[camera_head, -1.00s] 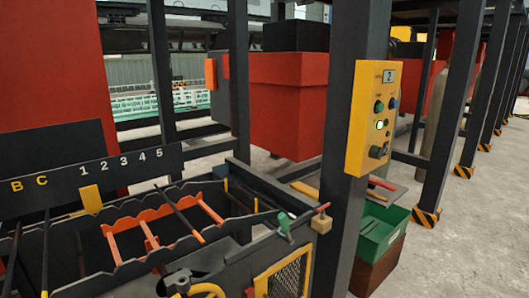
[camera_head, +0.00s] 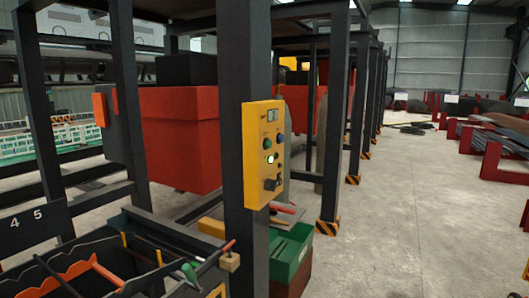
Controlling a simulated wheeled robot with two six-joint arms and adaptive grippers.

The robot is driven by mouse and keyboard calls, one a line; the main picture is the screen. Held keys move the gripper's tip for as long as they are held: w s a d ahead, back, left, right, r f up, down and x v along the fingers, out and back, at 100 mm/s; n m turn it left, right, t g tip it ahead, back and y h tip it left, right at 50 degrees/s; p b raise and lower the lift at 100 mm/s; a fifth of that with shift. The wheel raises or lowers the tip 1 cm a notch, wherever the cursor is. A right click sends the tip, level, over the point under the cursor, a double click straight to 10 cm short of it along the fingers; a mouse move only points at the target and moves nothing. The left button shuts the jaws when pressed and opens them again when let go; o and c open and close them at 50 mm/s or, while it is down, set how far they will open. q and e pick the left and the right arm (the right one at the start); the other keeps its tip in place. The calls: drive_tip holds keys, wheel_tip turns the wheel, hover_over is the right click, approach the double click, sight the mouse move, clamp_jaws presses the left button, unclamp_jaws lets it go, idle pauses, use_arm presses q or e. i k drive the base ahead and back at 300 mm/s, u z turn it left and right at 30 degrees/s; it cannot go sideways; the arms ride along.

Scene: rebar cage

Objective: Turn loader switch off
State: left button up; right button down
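A yellow control box (camera_head: 264,153) is mounted on a dark upright post, right of the middle of the head view. It carries a small display (camera_head: 272,115) at the top, a few round buttons, a lit whitish-green button (camera_head: 270,160) and a dark rotary knob (camera_head: 271,184) near the bottom. The labels are too small to read, so I cannot tell which control is the loader switch or how the knob is set. Neither of my grippers shows in the view.
The dark post (camera_head: 245,240) bears the box. A dark rack with rods (camera_head: 90,270) stands at the lower left. A green bin (camera_head: 290,252) sits low behind the post. A red block (camera_head: 178,135) is behind. Open concrete floor (camera_head: 400,230) lies to the right.

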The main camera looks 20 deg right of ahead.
sight(272, 185)
drive_tip(key=z, duration=0.05)
drive_tip(key=k, duration=0.95)
drive_tip(key=z, duration=1.75)
drive_tip(key=i, duration=0.95)
drive_tip(key=z, duration=0.55)
drive_tip(key=i, duration=1.15)
drive_tip(key=u, duration=0.45)
drive_tip(key=i, duration=0.9)
drive_tip(key=u, duration=0.75)
